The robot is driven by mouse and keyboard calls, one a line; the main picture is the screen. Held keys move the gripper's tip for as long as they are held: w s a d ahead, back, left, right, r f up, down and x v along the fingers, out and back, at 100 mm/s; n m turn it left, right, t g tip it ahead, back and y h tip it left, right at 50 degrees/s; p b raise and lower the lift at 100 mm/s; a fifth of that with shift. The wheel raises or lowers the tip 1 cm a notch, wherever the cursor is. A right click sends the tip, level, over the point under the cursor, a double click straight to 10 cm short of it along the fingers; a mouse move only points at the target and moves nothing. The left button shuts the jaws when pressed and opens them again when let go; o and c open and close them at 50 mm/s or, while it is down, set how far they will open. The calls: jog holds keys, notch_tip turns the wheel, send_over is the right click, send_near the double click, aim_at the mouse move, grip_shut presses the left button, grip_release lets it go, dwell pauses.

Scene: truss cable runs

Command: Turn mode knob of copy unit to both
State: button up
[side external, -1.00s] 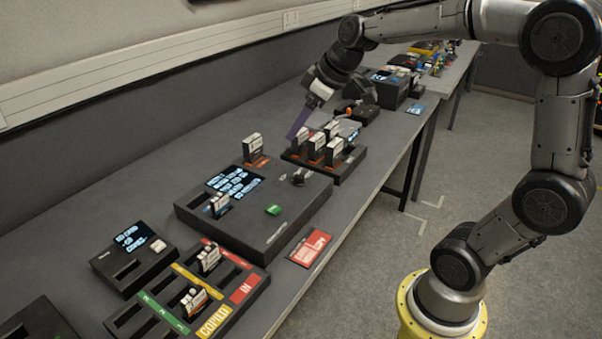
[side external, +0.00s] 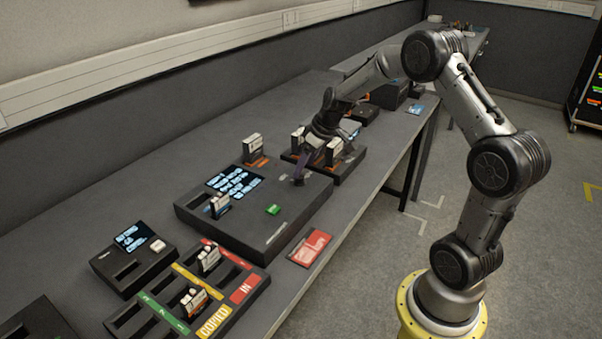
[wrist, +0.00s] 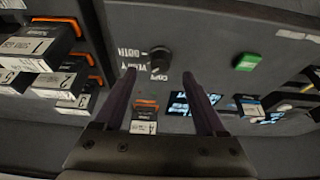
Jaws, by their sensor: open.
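The copy unit (side external: 287,228) is a large black box with a lit screen (side external: 234,181), a green button (side external: 273,210) and a card standing in a slot. In the side view my gripper (side external: 301,174) is low over the knob end of the unit and largely hides the knob.
A rack of upright cards (side external: 333,153) stands close behind my gripper. A tray with coloured strips (side external: 215,318) and a small screen unit (side external: 120,270) sit at the near left. A red card (side external: 310,247) lies near the table's front edge.

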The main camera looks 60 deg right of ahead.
aim_at(301, 176)
jog(key=shift+x, duration=2)
grip_shut()
